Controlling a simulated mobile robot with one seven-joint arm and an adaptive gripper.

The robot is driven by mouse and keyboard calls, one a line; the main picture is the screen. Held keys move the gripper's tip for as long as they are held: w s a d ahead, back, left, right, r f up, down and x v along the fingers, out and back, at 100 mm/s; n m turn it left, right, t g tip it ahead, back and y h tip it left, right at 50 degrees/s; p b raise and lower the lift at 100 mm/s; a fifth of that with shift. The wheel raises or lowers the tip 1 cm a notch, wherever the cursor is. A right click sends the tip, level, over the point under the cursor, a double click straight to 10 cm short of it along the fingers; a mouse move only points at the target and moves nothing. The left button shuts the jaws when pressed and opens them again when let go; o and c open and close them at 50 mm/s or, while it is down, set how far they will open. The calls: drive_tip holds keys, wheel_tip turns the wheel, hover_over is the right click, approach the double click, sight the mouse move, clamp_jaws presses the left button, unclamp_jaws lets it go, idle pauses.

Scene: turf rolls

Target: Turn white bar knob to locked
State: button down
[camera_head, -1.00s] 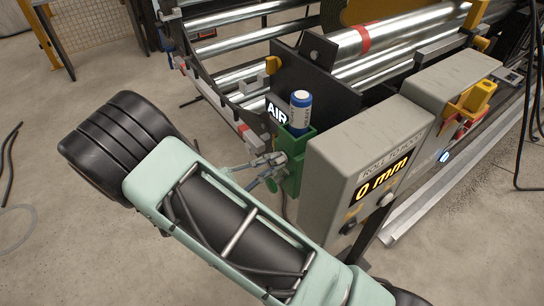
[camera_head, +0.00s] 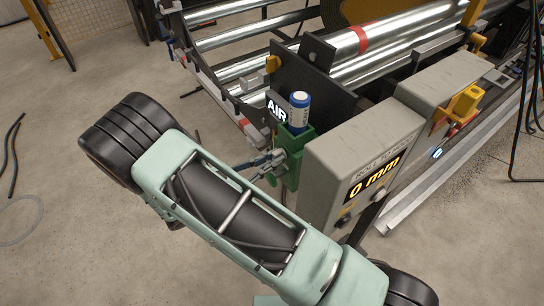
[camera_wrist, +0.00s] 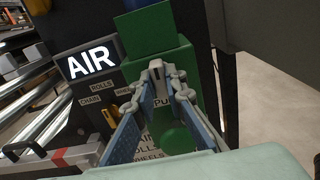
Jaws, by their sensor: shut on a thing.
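The white bar knob (camera_wrist: 156,68) is on the front of a green box (camera_wrist: 184,60) in the wrist view. My gripper (camera_wrist: 166,92) is shut on it, with blue-padded fingers on either side. The fingers hide much of the knob, and I cannot read its lock position. In the head view my gripper (camera_head: 265,166) is at the near left side of the green box (camera_head: 294,152); the knob is too small to make out there.
A lit AIR sign (camera_wrist: 90,63) and small labels sit left of the box. A round green button (camera_wrist: 175,140) is below the knob. A blue-and-white cylinder (camera_head: 300,110) stands on the box. The grey 0 mm control box (camera_head: 362,165) is close on the right.

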idle(0.4)
drive_tip(key=c, duration=2)
unclamp_jaws()
drive_tip(key=shift+o, duration=0.2)
drive_tip(key=shift+a, duration=0.15)
drive_tip(key=v, duration=1.2)
